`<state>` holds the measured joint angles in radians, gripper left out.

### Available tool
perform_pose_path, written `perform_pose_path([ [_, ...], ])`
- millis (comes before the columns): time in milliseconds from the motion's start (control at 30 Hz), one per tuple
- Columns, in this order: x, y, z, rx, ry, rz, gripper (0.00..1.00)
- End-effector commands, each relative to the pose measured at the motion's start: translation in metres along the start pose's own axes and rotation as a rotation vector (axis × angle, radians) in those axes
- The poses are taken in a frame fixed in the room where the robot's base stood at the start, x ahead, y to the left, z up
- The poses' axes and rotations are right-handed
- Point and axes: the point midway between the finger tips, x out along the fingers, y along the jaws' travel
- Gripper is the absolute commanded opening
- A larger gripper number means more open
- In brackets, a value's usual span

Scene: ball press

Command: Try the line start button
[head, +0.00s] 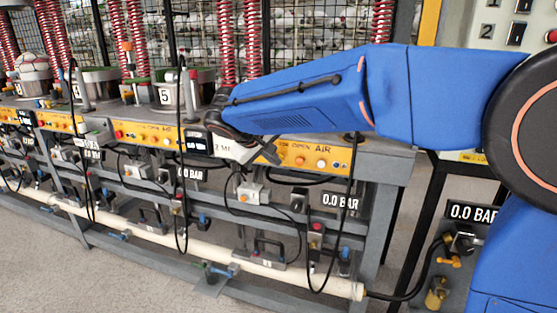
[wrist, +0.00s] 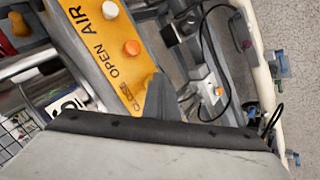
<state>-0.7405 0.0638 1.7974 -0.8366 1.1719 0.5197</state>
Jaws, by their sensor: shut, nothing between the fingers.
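No label reading line start is legible, so I cannot tell which button it is. My gripper (head: 268,152) is shut and empty, in front of the right end of the yellow button strip in the head view. In the wrist view its fingertips (wrist: 160,97) show as a dark wedge over the yellow strip (wrist: 92,58), by the word CLOSE. An orange button (wrist: 132,48) and a white button (wrist: 110,10) sit beside OPEN and AIR there. In the head view the orange button (head: 300,161) and a pale button (head: 321,163) are just right of my gripper. Contact cannot be told.
A pale panel (head: 480,30) with switches marked 1 and 2 and a red button (head: 551,36) stands at upper right. Gauges reading 0.0 BAR (head: 340,201), hoses and a cream pipe (head: 300,277) lie below the strip. Red springs (head: 228,45) rise behind. The floor in front is clear.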

Motion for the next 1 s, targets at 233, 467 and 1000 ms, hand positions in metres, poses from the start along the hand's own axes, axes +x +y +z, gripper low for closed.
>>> perform_pose_path([
  [233,-0.006,-0.005,0.005,-0.001,0.000,0.000,0.00],
  [467,-0.012,-0.009,0.009,0.000,0.001,0.000,0.00],
  [1000,-0.021,-0.015,0.015,-0.001,0.000,0.000,0.00],
])
